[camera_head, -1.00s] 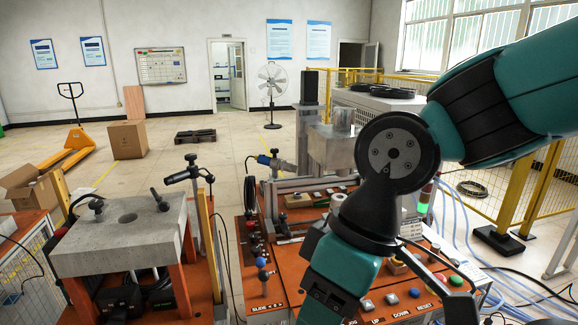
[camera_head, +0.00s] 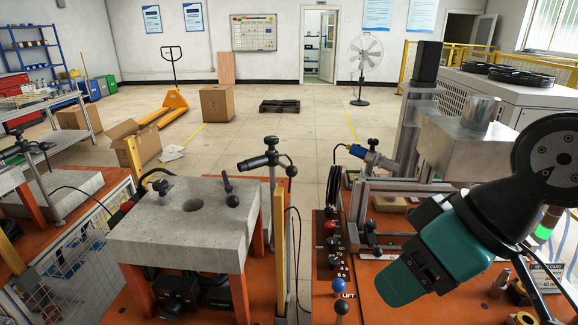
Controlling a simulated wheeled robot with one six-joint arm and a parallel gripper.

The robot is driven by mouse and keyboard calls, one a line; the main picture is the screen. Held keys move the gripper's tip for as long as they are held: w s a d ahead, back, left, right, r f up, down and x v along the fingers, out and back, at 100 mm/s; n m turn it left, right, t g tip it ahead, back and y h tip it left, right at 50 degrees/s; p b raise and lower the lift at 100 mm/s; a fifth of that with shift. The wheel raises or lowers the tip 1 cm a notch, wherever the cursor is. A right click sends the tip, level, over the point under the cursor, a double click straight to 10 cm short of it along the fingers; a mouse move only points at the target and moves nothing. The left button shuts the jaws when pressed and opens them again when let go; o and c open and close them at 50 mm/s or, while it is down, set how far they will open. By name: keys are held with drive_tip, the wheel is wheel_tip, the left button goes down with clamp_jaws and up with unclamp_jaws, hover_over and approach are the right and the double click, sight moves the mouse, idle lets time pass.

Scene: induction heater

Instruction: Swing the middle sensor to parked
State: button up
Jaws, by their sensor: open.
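The middle sensor (camera_head: 262,161) is a black cylinder on a clamp, lying nearly level on an upright post behind the grey stone-like block (camera_head: 180,218). Its left end points over the back right of the block, and its clamp knob sits at its right end. My arm (camera_head: 440,245) is at the right, well apart from the sensor, with its teal and black wrist part over the orange control bench. I cannot make out my gripper's fingers; nothing of mine touches the sensor.
Another sensor (camera_head: 22,148) stands on a post at the far left. A blue sensor (camera_head: 368,155) is by the grey press frame (camera_head: 408,125) at the right. A short black lever (camera_head: 230,192) stands on the block.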

drive_tip(key=w+a+f+n+t+y+b, duration=0.1)
drive_tip(key=w+a+f+t+y+b, duration=0.15)
drive_tip(key=w, duration=0.25)
drive_tip(key=w+a+f+t+y+b, duration=0.1)
drive_tip(key=w+a+f+t, duration=0.15)
drive_tip(key=w, duration=0.35)
drive_tip(key=t+b, duration=0.3)
drive_tip(key=t, duration=0.5)
approach(293, 172)
drive_tip(key=p+x, duration=1.1)
drive_tip(key=p, duration=0.2)
drive_tip(key=shift+w+f, duration=0.15)
drive_tip(key=shift+w, duration=0.2)
drive_tip(key=shift+w+a+f, duration=0.1)
drive_tip(key=shift+w+a, duration=0.25)
drive_tip(key=shift+w, duration=0.25)
clamp_jaws()
